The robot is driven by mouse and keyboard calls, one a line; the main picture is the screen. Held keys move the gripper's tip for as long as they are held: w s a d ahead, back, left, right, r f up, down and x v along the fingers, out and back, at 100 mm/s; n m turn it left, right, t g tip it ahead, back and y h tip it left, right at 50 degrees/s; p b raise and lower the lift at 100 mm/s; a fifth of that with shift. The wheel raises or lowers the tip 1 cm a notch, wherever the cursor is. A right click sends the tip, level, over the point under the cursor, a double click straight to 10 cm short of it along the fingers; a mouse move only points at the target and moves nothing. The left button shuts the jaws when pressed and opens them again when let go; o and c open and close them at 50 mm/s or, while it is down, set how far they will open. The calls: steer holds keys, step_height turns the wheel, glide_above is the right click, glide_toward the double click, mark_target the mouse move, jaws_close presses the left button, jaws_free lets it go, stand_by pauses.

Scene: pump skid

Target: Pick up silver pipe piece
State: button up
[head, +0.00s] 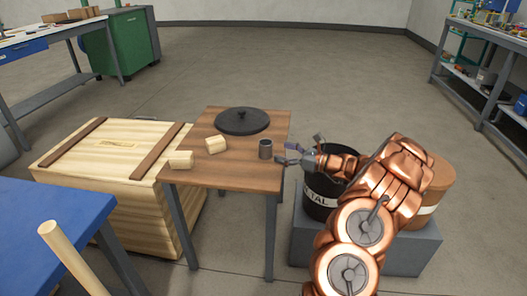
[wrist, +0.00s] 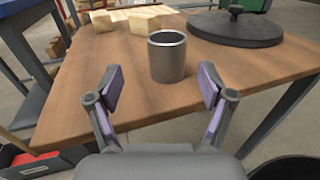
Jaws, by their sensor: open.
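The silver pipe piece (head: 265,149) is a short grey cylinder standing upright near the right edge of the small wooden table (head: 225,178). In the wrist view the pipe piece (wrist: 167,58) stands just ahead of my gripper, centred between the fingers, with its open top showing. My gripper (head: 284,153) is at the table's right edge, close to the pipe piece. In the wrist view my gripper (wrist: 160,88) is open and empty, with purple pads facing each other. The pipe piece looks beyond the fingertips, and I see no contact.
A dark round lid (head: 242,121) lies at the table's back. Two pale wooden blocks (head: 216,145) (head: 181,160) lie to the left. A wooden crate (head: 75,185) stands left of the table. A black drum (head: 322,190) marked "TAL" stands right, partly behind my arm.

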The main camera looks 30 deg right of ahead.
mark_target(266, 147)
steer(key=shift+w+a+f+b, duration=0.15)
steer(key=shift+w+a+b, duration=0.15)
steer(key=shift+w, duration=0.5)
steer(key=shift+w+a+f+b, duration=0.1)
steer(key=shift+w+a+b, duration=0.15)
steer(key=shift+w, duration=0.5)
steer(key=b+x, duration=0.1)
steer(key=x, duration=0.3)
steer(key=shift+w+d, duration=0.1)
steer(key=shift+w, duration=0.05)
steer(key=c, duration=1.3)
steer(key=shift+r, duration=0.1)
steer(key=shift+c, duration=0.2)
